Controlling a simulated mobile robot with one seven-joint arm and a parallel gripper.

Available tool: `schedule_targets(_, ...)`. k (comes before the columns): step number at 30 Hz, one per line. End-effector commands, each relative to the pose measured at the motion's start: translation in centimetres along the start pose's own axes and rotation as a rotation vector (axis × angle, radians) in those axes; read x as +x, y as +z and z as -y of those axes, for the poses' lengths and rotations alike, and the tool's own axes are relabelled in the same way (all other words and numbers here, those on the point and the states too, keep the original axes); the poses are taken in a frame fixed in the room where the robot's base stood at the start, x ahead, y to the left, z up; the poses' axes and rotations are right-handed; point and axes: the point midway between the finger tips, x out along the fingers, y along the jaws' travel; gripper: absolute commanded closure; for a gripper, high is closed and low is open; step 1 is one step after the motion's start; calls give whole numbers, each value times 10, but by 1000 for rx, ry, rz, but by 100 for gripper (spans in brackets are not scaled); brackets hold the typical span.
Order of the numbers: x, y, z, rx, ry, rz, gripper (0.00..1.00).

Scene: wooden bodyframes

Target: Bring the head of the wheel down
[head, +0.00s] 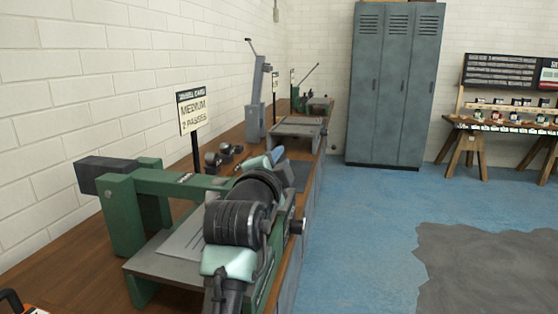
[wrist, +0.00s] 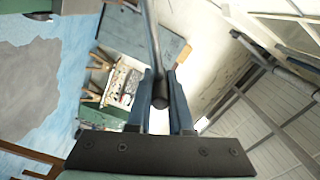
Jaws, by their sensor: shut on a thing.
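A green-framed wheel machine (head: 120,210) stands on the bench at the left in the head view. Its green upper arm (head: 180,181) reaches right, behind my dark and pale-green arm, which hides its head and wheels. My gripper (head: 265,160) is mostly hidden there behind my own arm, with bluish finger parts showing. In the wrist view, the two blue fingers of my gripper (wrist: 160,82) are closed around the dark end of a rod. This lever-like rod (wrist: 151,35) runs up out of the picture. I cannot tell what the rod joins.
Small dark round parts (head: 222,156), a grey upright machine (head: 255,105) and a flat-topped tool (head: 298,128) sit farther back. Lockers (head: 395,85) stand beyond.

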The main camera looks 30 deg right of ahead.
Motion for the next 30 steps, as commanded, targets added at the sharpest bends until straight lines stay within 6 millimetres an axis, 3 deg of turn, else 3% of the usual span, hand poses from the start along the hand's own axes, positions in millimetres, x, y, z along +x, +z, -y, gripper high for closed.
schedule_targets(14,2,5,-9,11,11,5,100)
schedule_targets(15,2,6,-10,10,12,6,79)
schedule_targets(20,2,5,-10,10,11,5,52)
schedule_targets(30,2,2,-6,12,4,2,52)
